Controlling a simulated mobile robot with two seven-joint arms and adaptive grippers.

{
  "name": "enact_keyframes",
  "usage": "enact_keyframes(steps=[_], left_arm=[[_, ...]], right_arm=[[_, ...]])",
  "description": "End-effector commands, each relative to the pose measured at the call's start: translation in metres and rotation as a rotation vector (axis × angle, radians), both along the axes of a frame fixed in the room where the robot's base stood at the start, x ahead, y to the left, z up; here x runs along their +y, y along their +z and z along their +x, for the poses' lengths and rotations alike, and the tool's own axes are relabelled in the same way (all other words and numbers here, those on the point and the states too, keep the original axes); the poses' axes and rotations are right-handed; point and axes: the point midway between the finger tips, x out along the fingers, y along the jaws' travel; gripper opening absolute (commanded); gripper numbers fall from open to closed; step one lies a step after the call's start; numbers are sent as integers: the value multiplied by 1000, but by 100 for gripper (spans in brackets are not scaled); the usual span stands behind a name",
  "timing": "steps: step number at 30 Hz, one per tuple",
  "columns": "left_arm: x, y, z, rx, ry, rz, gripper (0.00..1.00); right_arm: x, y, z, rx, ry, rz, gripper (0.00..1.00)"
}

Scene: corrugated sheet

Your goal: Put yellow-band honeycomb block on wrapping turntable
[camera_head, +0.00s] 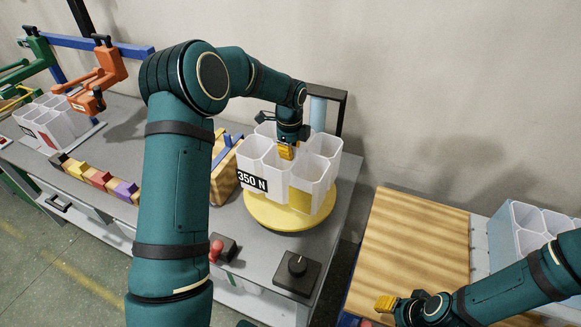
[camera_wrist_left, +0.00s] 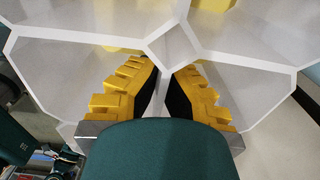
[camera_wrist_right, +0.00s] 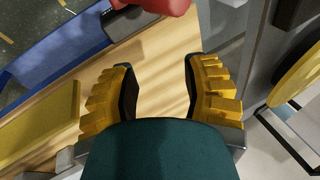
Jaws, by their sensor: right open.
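The yellow-band honeycomb block (camera_head: 312,170) is white with open cells, a "350 N" label and a yellow patch low on one side. It stands upright over the yellow wrapping turntable (camera_head: 270,216); I cannot tell whether its base touches. My left gripper (camera_head: 287,152) points down into the block's top. In the left wrist view (camera_wrist_left: 160,85) its yellow fingers are shut on a thin white cell wall of the block (camera_wrist_left: 230,90). My right gripper (camera_head: 386,303) is open and empty over the wooden surface at the lower right; its open fingers also show in the right wrist view (camera_wrist_right: 158,75).
A red-topped control (camera_head: 217,250) and a black knob (camera_head: 297,264) sit in front of the turntable. Coloured blocks (camera_head: 98,180) line the bench's left. Another white honeycomb block (camera_head: 52,122) stands far left, a pale blue one (camera_head: 530,232) beside the wooden surface (camera_head: 412,238), which is mostly clear.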

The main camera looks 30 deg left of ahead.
Motion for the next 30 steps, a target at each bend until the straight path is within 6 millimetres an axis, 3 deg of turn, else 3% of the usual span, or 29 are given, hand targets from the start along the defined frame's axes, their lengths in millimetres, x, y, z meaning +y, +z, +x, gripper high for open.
enact_keyframes(steps=[8, 15, 26, 30], left_arm=[[0, -19, 1, -2, 0, 0, 0], [0, -48, 0, -1, 0, 0, 0], [0, -51, 1, -4, 0, 0, 0], [0, -52, 0, -2, 0, 0, 34]], right_arm=[[0, -2, 0, -1, 0, 0, 47], [0, -4, 0, -1, 0, -1, 47], [0, -5, 0, 0, 0, -1, 47], [0, -5, 0, 0, 0, -1, 47]])
